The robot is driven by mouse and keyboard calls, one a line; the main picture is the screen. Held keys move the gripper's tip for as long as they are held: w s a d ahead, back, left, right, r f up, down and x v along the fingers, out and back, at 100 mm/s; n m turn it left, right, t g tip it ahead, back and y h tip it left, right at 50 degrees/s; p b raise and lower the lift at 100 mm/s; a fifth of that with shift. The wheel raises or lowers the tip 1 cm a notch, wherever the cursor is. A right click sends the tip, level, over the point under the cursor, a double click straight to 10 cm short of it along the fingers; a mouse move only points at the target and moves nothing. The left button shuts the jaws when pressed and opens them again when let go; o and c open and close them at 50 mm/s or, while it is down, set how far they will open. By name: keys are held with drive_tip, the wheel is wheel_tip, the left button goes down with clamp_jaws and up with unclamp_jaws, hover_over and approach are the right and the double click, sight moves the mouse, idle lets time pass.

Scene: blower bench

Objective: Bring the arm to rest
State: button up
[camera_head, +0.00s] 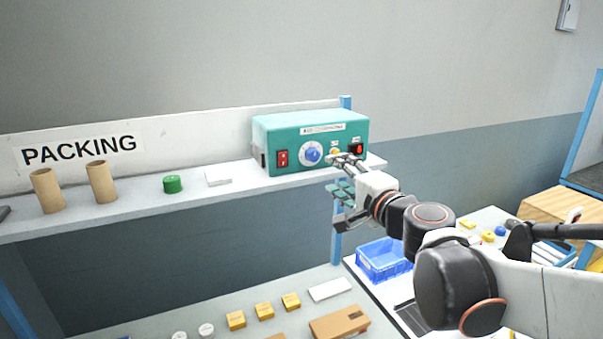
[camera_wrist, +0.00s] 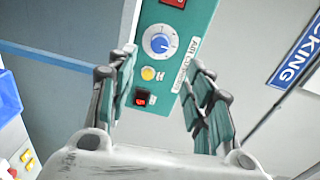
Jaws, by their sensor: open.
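My gripper (camera_head: 341,174) is open and empty, held up in front of the right part of a teal control box (camera_head: 262,128). In the wrist view my two teal-padded fingers (camera_wrist: 163,58) stand apart, with the box's front panel visible between and beyond them. I cannot tell how far the fingertips are from the panel; no contact shows.
The shelf (camera_head: 130,206) holds two cardboard tubes (camera_head: 101,182), a green round piece (camera_head: 173,184) and a white block (camera_head: 217,177). Below are a blue bin (camera_head: 384,260), several yellow boxes (camera_head: 264,309) and a cardboard box (camera_head: 340,323). A blue post stands below the gripper.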

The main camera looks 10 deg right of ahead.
drive_tip(key=s+a+f+n+g+h+b, duration=0.2)
drive_tip(key=s+f+n+g+b, duration=0.65)
drive_tip(key=s+f, duration=1.05)
drive_tip(key=s+d+f+n+g+h+b, duration=0.1)
drive_tip(key=s+d+f+n+h+b, duration=0.1)
drive_tip(key=s+d+f+n, duration=0.3)
wheel_tip(320, 180, down, 4)
drive_tip(key=shift+s+d+f+h+b, duration=0.1)
drive_tip(key=shift+s+d+h+b, duration=0.2)
drive_tip(key=shift+d+h, duration=0.55)
drive_tip(key=shift+d+n, duration=0.1)
drive_tip(key=shift+n, duration=0.15)
